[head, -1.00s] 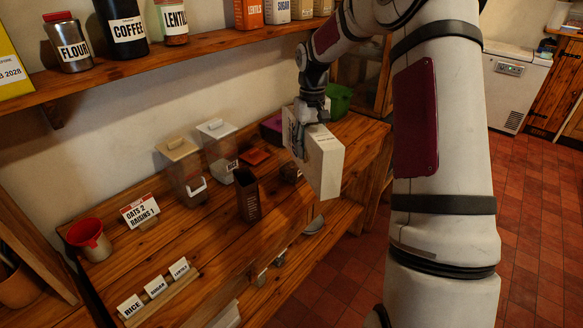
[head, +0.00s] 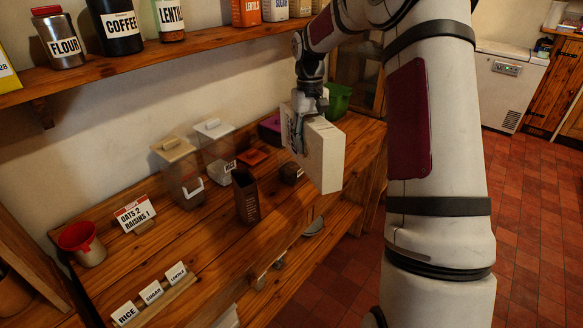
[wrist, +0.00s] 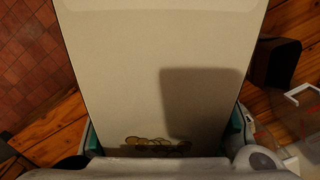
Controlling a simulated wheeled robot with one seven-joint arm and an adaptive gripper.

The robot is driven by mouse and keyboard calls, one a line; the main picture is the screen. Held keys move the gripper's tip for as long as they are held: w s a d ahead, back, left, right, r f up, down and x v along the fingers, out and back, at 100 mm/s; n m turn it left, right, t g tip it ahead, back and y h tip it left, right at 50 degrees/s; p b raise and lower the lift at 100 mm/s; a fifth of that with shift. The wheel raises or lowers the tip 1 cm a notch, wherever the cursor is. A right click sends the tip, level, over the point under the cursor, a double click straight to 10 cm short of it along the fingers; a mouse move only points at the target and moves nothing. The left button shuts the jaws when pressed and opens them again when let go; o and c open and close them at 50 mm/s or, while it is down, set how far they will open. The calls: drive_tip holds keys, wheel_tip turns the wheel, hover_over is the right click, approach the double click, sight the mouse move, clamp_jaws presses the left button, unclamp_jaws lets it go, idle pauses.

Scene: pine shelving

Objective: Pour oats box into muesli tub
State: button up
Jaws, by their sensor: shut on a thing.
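My gripper (head: 299,132) is shut on a large cream box (head: 325,157), held up over the right end of the wooden counter. The box is tilted slightly; its printed face is mostly turned away, so I cannot read its name. In the wrist view the box (wrist: 160,60) fills the middle. A dark, tall, open-topped container (head: 246,198) stands left of the box, apart from it; it also shows in the wrist view (wrist: 274,64). Two clear lidded tubs, one with a tan lid (head: 174,148) and one with a white lid (head: 213,128), stand behind it. No muesli label is readable.
A card (head: 134,214) reads "OATS 2 RAISINS 1". A red-rimmed pot (head: 82,244) and small name cards (head: 151,292) stand at the left. A green tub (head: 338,100) and a purple one (head: 270,126) are behind the box. A shelf (head: 180,57) with jars runs above.

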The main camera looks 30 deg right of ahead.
drive_tip(key=shift+w+d+r+g+b, duration=0.1)
drive_tip(key=shift+w+r+g+b, duration=0.45)
drive_tip(key=shift+b, duration=0.55)
drive_tip(key=shift+r, duration=0.1)
drive_tip(key=shift+w+r+g+b, duration=0.1)
drive_tip(key=shift+w+g+b, duration=0.2)
drive_tip(key=shift+b, duration=0.45)
drive_tip(key=shift+w+d+r+g+y+b, duration=0.1)
drive_tip(key=shift+w+r+g+y+b, duration=0.25)
drive_tip(key=shift+b, duration=0.25)
drive_tip(key=shift+c, duration=0.2)
drive_tip(key=shift+s, duration=0.25)
idle(0.5)
